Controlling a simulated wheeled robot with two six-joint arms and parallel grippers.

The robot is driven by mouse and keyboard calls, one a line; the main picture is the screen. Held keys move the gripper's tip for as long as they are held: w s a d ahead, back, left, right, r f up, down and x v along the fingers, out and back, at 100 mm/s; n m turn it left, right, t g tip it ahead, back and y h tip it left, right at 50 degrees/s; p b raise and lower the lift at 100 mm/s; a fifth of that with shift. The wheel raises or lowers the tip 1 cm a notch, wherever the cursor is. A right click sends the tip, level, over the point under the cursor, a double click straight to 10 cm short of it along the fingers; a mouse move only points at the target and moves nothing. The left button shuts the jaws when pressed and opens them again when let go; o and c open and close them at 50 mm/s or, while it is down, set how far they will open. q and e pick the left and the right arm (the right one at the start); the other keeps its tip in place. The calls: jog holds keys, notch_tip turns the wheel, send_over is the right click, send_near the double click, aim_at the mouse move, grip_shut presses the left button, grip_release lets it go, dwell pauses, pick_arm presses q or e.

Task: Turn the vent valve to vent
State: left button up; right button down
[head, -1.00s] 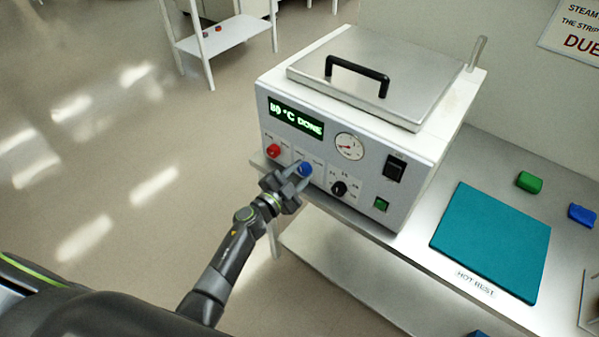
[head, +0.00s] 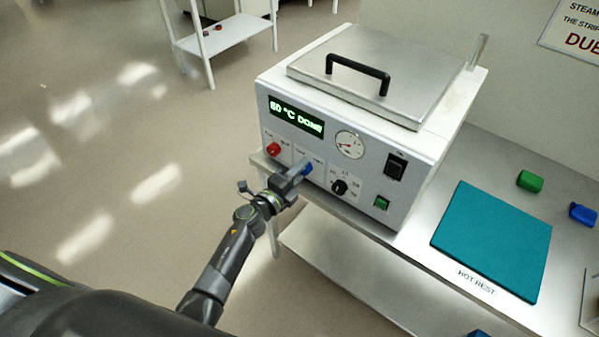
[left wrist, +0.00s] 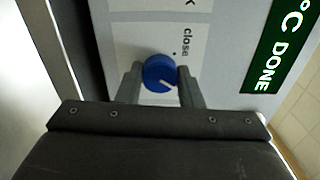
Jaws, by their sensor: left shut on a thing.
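The vent valve is a blue round knob (head: 307,168) low on the front panel of the white machine (head: 358,139). It also shows in the left wrist view (left wrist: 159,72), with a white pointer line toward the lower right of that picture. The word "close" and a dot are printed beside the knob. My left gripper (head: 300,170) is shut on the knob, one finger on each side, and partly hides it in the head view. The gripper also shows in the left wrist view (left wrist: 160,84). My right gripper is not in view.
A red knob (head: 273,149), a black dial (head: 339,187), a gauge (head: 349,145) and a black switch (head: 395,167) sit close by on the panel. The display (head: 296,116) reads "80 °C DONE". A teal mat (head: 491,240) lies on the bench to the right.

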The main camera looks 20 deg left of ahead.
pick_arm(q)
jog(key=shift+m, duration=1.1)
jog(key=shift+f, duration=0.1)
jog(key=o, duration=1)
jog(key=shift+c, duration=0.2)
jog(key=b+v, duration=0.1)
jog(key=v, duration=1.6)
jog(key=shift+s+b, duration=0.2)
jog(key=shift+b, duration=0.1)
jog(key=shift+a, duration=0.1)
